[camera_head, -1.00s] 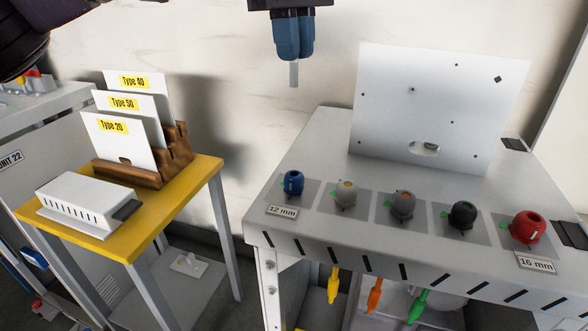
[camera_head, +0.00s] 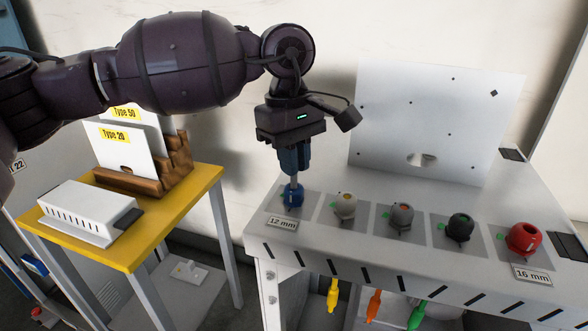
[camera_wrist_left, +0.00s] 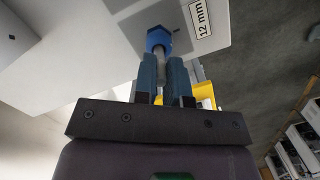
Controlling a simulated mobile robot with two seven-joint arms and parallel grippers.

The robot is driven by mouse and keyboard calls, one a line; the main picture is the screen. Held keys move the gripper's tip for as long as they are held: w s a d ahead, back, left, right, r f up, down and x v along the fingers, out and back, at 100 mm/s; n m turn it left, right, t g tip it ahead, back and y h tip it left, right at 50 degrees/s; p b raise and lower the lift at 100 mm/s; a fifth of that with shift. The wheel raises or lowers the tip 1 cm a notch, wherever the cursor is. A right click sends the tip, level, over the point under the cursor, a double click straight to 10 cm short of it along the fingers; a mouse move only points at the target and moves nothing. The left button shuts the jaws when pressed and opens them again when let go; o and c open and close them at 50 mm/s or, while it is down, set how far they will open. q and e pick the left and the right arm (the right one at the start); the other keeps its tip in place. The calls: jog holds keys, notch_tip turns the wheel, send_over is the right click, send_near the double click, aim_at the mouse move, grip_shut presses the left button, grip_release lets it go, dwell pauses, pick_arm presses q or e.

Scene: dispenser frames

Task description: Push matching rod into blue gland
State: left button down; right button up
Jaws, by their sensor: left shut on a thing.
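The blue gland (camera_head: 292,197) stands at the left end of the row on the grey bench, behind the "12 mm" label. It also shows in the left wrist view (camera_wrist_left: 157,37). My left gripper (camera_head: 292,172) points down right above it, shut on a grey rod (camera_head: 293,180). In the left wrist view the rod (camera_wrist_left: 161,66) runs from between the fingers to the gland. Its lower end is at the gland's opening; I cannot tell how deep it sits. My right gripper is not in view.
Beige (camera_head: 345,205), grey (camera_head: 401,217), black (camera_head: 460,226) and red (camera_head: 525,239) glands stand to the right along the bench. A white panel (camera_head: 430,120) stands behind them. A yellow table (camera_head: 150,235) with type cards is at the left.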

pick_arm(q)
notch_tip(320, 180, down, 2)
jog(key=shift+f, duration=0.25)
jog(key=shift+f, duration=0.2)
jog(key=c, duration=1.2)
grip_release()
jog(key=shift+r, duration=0.15)
